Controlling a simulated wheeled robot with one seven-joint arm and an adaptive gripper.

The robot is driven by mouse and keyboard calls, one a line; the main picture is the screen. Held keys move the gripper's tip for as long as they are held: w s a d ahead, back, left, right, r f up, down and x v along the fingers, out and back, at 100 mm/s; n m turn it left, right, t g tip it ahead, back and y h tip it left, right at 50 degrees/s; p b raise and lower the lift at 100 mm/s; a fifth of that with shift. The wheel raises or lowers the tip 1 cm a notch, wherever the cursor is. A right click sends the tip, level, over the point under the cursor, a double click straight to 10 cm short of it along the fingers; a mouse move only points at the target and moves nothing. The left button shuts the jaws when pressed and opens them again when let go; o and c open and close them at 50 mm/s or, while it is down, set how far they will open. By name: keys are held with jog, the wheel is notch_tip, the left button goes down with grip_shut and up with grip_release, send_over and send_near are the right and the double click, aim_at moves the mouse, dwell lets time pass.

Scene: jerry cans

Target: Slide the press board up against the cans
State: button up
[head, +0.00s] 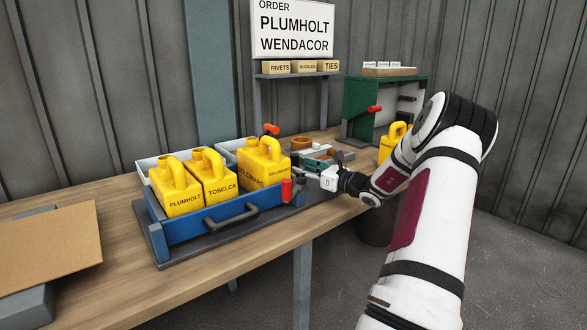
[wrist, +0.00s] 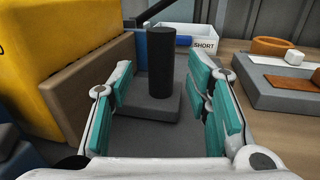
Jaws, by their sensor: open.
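Three yellow cans stand in a row in a blue tray (head: 210,224): the PLUMHOLT can (head: 178,196), the TOBELCA can (head: 216,181) and a third can (head: 262,166) at the right end. In the wrist view, a brown upright board (wrist: 90,92), which looks like the press board, stands beside a yellow can (wrist: 70,45); I cannot tell if they touch. A black post (wrist: 161,60) rises from a grey block (wrist: 148,108) right of the board. My gripper (head: 311,176) is open, with its teal-padded fingers on either side of the post.
A red grip (head: 286,190) stands at the tray's right front corner. A white bin marked SHORT (wrist: 200,43) is behind the post. A grey fixture (wrist: 285,90) lies to the right. A green cabinet (head: 415,88) and another yellow can (head: 392,143) stand farther right.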

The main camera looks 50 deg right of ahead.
aim_at(298, 166)
jog(key=shift+w+d+b, duration=0.15)
jog(key=shift+w+b, duration=0.2)
jog(key=shift+w, duration=2)
